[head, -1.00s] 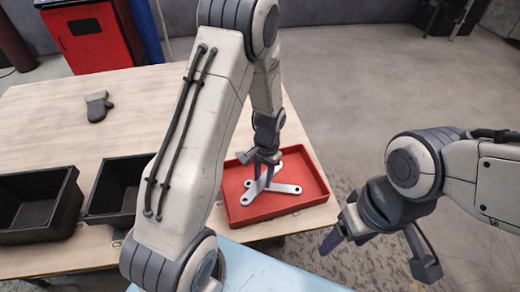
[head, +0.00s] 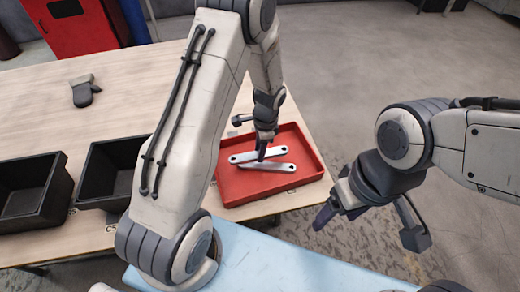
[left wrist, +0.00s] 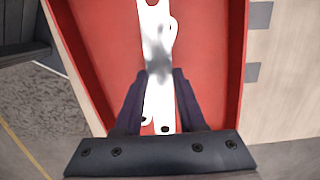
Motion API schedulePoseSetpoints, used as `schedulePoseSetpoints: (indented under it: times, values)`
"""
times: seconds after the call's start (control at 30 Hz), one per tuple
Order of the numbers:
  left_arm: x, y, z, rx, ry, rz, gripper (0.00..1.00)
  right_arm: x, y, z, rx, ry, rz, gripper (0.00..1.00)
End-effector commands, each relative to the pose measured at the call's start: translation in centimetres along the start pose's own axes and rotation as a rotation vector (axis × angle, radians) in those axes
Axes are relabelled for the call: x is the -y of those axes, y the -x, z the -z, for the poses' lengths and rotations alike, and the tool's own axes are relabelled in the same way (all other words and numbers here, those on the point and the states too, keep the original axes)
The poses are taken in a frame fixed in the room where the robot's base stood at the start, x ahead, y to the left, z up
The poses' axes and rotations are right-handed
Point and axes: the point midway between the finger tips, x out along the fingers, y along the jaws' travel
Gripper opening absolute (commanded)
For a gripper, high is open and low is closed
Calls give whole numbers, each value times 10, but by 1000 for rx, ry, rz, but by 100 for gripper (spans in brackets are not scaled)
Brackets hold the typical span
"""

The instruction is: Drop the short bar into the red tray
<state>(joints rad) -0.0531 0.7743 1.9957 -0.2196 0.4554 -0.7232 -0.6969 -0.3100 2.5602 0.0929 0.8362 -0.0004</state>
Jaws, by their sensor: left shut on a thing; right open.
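The red tray (head: 305,150) sits at the table's front right corner in the head view; its red floor and walls also fill much of the left wrist view (left wrist: 215,70). Pale metal bars with holes, one of them an upper bar (head: 240,157) and one a lower bar (head: 280,167), show in the tray, close together and partly overlapping. My left gripper (head: 263,150) is low over the tray, shut on a pale bar (left wrist: 158,95) that runs between its fingers. I cannot tell whether this bar touches the others or which is shortest. My right gripper (head: 325,205) is open, off the table's right.
Two black bins, a left one (head: 60,190) and a right one (head: 85,195), stand left of my left arm. A dark grey glove-like object (head: 84,92) lies further back. The table's back middle is clear. A red cabinet (head: 75,30) stands behind.

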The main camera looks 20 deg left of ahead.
Motion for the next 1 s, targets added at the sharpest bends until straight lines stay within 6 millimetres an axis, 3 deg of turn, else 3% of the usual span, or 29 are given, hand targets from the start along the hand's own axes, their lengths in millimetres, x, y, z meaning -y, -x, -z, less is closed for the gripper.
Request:
schedulePoseSetpoints:
  times: [0.3,0.33,0.4,0.77,1.0]
  values:
    - [0,-4,1,-1,1,1,0,0,-4,0,0,0,0,74]
    - [0,-4,1,-1,1,1,47,0,-4,0,0,0,0,74]
    - [0,-4,1,-1,1,1,74,0,-4,0,0,0,0,74]
    - [0,-2,1,-1,1,1,74,0,-4,0,0,0,0,74]
    - [1,35,2,-4,1,6,74,0,-3,0,0,0,0,74]
